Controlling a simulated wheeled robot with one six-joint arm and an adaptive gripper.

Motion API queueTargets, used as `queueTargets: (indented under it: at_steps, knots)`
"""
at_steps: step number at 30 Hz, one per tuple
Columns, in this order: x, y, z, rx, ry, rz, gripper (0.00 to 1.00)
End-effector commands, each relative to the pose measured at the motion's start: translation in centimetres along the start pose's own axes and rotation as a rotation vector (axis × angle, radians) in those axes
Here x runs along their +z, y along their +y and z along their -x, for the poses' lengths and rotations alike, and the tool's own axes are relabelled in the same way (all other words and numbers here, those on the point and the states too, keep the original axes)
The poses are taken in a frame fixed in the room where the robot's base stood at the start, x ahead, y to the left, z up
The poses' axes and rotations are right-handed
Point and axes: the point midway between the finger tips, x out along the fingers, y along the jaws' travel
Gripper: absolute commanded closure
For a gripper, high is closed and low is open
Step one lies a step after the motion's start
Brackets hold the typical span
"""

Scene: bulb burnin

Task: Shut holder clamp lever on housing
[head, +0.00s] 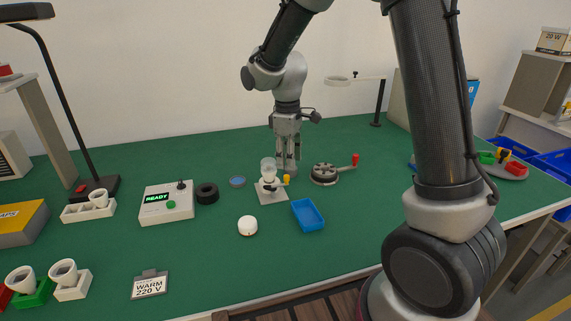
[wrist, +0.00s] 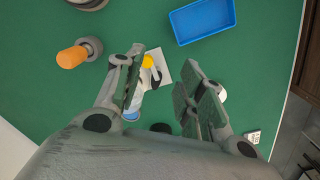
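The holder (head: 272,195) is a small pale plate with a clamp, standing on the green bench in the middle of the head view. A whitish cup-like housing (head: 268,165) sits upright in it. The clamp lever has a yellow knob (head: 286,179) on the housing's right side. I cannot tell whether the clamp grips the housing. My gripper (head: 288,164) points down just behind and above the lever. In the wrist view my gripper (wrist: 163,92) is open and empty, with the yellow knob (wrist: 147,62) beyond the fingers, close to the left one. The left finger hides part of the holder.
A blue tray (head: 308,224) lies right of the holder, and a round dark fixture (head: 325,173) with a red-knobbed handle (head: 355,160) stands behind it. A white round piece (head: 247,225) lies in front. A black ring (head: 207,193) and READY box (head: 166,205) are left.

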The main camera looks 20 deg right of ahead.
Motion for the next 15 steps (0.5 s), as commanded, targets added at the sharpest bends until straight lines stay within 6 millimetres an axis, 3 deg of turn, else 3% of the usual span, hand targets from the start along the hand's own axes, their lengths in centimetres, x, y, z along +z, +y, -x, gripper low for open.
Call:
queueTargets:
  at_steps: [9,15]
  knots:
    - [-1.1,0.9,0.4,0.032,0.036,0.15,0.61]
    - [-1.1,0.9,-2.1,0.029,0.033,0.16,0.61]
